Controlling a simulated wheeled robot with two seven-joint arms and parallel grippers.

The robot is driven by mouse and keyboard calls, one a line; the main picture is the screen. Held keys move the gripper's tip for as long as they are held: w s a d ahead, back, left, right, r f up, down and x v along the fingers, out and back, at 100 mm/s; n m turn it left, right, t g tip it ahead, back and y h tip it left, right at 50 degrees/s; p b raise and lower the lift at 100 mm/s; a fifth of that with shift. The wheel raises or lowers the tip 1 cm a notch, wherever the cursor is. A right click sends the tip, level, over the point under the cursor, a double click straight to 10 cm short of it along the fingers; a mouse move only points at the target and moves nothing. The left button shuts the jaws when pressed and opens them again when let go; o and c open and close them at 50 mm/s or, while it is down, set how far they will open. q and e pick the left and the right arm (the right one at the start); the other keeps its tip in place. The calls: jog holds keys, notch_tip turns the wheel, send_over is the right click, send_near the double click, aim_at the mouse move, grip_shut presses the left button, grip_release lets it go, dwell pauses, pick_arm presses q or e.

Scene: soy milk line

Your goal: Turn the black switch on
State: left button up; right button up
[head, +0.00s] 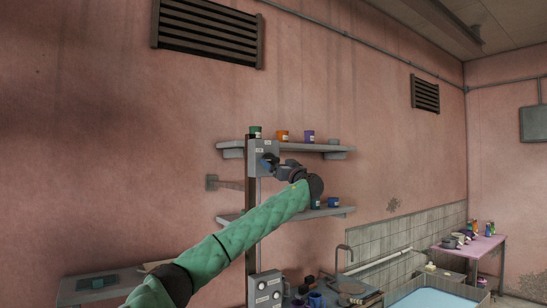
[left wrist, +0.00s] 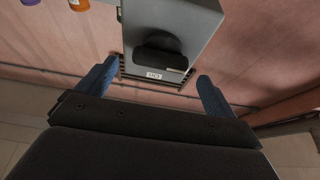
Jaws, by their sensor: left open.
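A grey switch box (head: 258,146) is mounted on a dark upright post by the wall shelves in the head view. In the left wrist view the same box (left wrist: 190,18) fills the top middle. The black switch (left wrist: 158,57) protrudes from its face, with a small white label beside its lower edge. My left gripper (head: 272,163) is at the front of the box, and its blue fingers are spread apart. In the left wrist view the open gripper (left wrist: 157,72) has one finger on either side of the switch, with nothing clearly held. Contact cannot be told. The right gripper is out of view.
An upper shelf (head: 300,146) with coloured cups runs behind the box. A lower shelf (head: 335,212) is partly hidden by my left arm. Another grey box (head: 266,288) with round knobs stands below. A sink counter and a pink table (head: 478,246) are at right.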

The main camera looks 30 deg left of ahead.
aim_at(273, 160)
pick_arm(q)
jog(key=shift+p+x, duration=0.6)
jog(key=shift+x, duration=0.4)
jog(key=shift+p+x, duration=0.4)
jog(key=shift+x, duration=0.35)
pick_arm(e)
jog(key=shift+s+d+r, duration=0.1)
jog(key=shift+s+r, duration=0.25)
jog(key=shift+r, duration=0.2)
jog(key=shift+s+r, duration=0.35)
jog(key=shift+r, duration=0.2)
pick_arm(q)
jog(key=shift+c, duration=0.4)
jog(key=c, duration=0.9)
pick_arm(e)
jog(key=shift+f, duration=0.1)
